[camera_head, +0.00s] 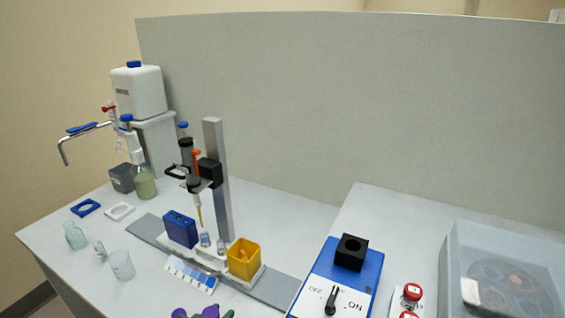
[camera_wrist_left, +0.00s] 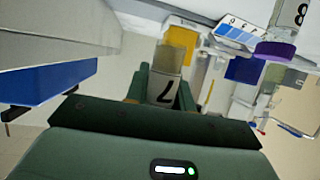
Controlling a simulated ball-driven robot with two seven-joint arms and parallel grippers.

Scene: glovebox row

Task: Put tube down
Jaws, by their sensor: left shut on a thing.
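In the left wrist view, my left gripper (camera_wrist_left: 163,76) has its green fingers shut on a tube (camera_wrist_left: 162,90) marked 7. The tube's upper part looks pale and see-through, and its lower end is hidden by the gripper body. Another tube with a purple cap (camera_wrist_left: 275,48) and a label with 8 (camera_wrist_left: 302,14) shows at the upper right of that view, apart from my fingers. In the head view, purple caps (camera_head: 210,311) show at the bottom edge with a bit of dark green beside them. The tube bodies there are cut off. My right gripper is in neither view.
A blue mixer (camera_head: 318,278) with an OFF/ON knob and black block (camera_head: 351,252) stands right of centre. Red-topped items (camera_head: 411,293) and a clear-lidded box (camera_head: 460,275) are further right. A yellow box (camera_head: 243,258), blue rack (camera_head: 180,229) and pipette stand (camera_head: 217,180) are left. Glassware stands far left.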

